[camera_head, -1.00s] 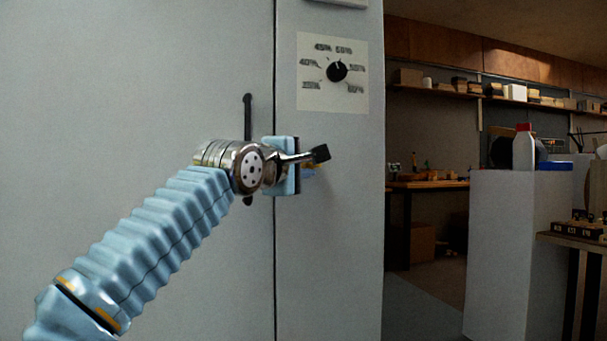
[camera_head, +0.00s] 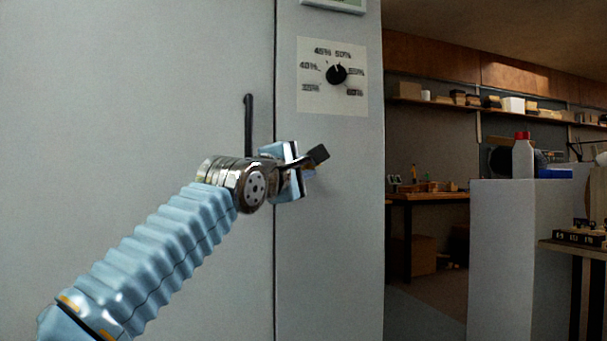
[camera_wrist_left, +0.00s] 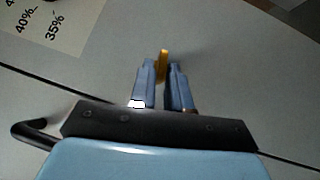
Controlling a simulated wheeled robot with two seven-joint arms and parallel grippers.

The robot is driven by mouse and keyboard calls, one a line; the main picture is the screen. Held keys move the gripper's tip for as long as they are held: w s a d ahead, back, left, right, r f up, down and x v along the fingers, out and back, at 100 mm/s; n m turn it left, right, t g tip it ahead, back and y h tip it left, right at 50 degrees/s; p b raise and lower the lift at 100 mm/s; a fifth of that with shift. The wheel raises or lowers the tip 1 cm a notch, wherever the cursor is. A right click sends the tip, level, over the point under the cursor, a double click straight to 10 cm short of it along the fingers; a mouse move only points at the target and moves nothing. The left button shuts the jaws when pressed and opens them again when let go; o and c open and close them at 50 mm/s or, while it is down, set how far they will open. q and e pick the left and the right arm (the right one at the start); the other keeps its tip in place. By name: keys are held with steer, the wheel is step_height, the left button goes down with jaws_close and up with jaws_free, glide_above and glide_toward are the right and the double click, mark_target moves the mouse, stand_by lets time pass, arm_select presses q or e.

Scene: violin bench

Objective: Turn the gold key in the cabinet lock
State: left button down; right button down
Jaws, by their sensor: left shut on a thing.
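The gold key (camera_wrist_left: 163,64) shows in the left wrist view as a small yellow piece between the fingertips of my left gripper (camera_wrist_left: 163,80). The gripper is shut on it. In the head view my left gripper (camera_head: 296,178) is at the grey cabinet front (camera_head: 330,250), just right of the door seam, and it hides the key and the lock. The gripper is rolled, with its fingers tilted in the picture. How far the key sits in the lock cannot be seen. My right gripper is not in view.
A dark door handle (camera_head: 248,125) stands just left of the seam, close to my left wrist. A black dial (camera_head: 336,74) on a white percentage plate (camera_head: 304,100) sits above the gripper. A workbench (camera_head: 425,196) and a pale block (camera_head: 500,250) stand farther right.

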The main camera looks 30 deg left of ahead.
arm_select(q)
steer(key=shift+w+f+n+t+y+b, duration=0.1)
steer(key=shift+f+n+t+y+b, duration=0.3)
steer(key=shift+b, duration=0.45)
steer(key=shift+w+f+n+t+b, duration=0.1)
steer(key=shift+n+t+b, duration=0.2)
steer(key=shift+n+b, duration=0.4)
steer(key=shift+r, duration=0.1)
steer(key=shift+n+t+y, duration=0.4)
steer(key=shift+n, duration=0.3)
steer(key=c, duration=1)
jaws_free()
